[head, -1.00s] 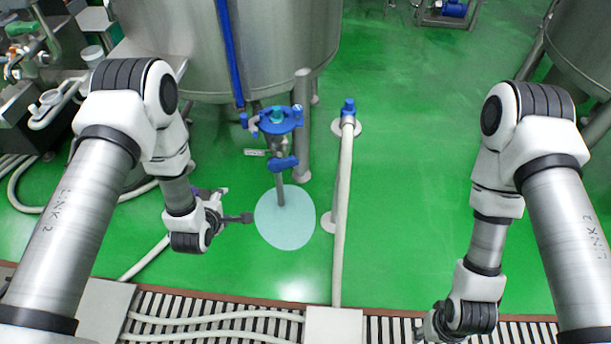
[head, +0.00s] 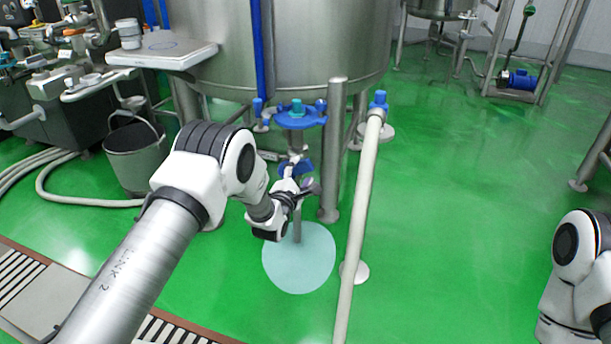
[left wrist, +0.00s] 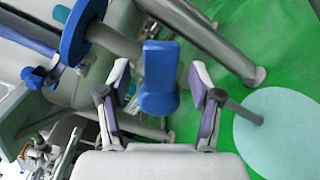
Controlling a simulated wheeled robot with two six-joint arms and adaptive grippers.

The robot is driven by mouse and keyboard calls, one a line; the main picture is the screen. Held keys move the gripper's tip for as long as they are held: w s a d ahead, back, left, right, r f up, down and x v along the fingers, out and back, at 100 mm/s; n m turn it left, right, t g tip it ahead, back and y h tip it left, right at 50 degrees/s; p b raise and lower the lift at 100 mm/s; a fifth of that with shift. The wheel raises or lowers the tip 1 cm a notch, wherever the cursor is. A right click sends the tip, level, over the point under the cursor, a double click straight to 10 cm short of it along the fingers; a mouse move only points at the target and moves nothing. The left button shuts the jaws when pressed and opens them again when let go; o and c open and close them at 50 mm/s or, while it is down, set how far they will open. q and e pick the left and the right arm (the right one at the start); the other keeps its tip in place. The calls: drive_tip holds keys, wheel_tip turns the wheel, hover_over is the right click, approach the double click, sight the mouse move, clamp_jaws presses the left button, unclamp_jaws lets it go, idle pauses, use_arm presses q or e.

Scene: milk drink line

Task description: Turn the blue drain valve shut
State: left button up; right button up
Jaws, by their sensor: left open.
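The blue drain valve handle (left wrist: 160,77) shows between the two open fingers of my left gripper (left wrist: 160,105) in the left wrist view. In the head view the valve handle (head: 303,167) is partly hidden behind my left gripper (head: 306,188). It sits on the drain pipe below the steel tank (head: 320,45), with a blue clamp ring (head: 300,119) above it. I cannot tell whether the fingers touch the handle. My right arm shows only in part at the right edge of the head view, and its gripper is out of the picture.
A pale puddle (head: 290,268) lies under the drain pipe's outlet. A grey bucket (head: 135,155) stands at the left by the machinery. Open green floor lies at the right.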

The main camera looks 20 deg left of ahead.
sight(306, 172)
use_arm(q)
drive_tip(key=w, duration=0.1)
drive_tip(key=w+b, duration=0.1)
drive_tip(key=w, duration=0.1)
drive_tip(key=shift+f, duration=0.2)
drive_tip(key=shift+w+r, duration=0.15)
drive_tip(key=shift+w, duration=0.15)
clamp_jaws()
use_arm(e)
drive_tip(key=shift+f, duration=0.85)
use_arm(q)
drive_tip(key=shift+d, duration=0.1)
drive_tip(key=shift+d+f+m, duration=0.15)
drive_tip(key=shift+f+m, duration=0.25)
drive_tip(key=shift+m, duration=0.35)
drive_tip(key=shift+d+f+m, duration=0.1)
drive_tip(key=shift+f+m, duration=0.25)
drive_tip(key=shift+m, duration=0.4)
drive_tip(key=shift+d+f+m, duration=0.1)
drive_tip(key=shift+f+m, duration=0.3)
drive_tip(key=shift+m, duration=0.35)
drive_tip(key=shift+f+m, duration=0.35)
drive_tip(key=shift+m, duration=0.4)
use_arm(e)
drive_tip(key=shift+r, duration=0.3)
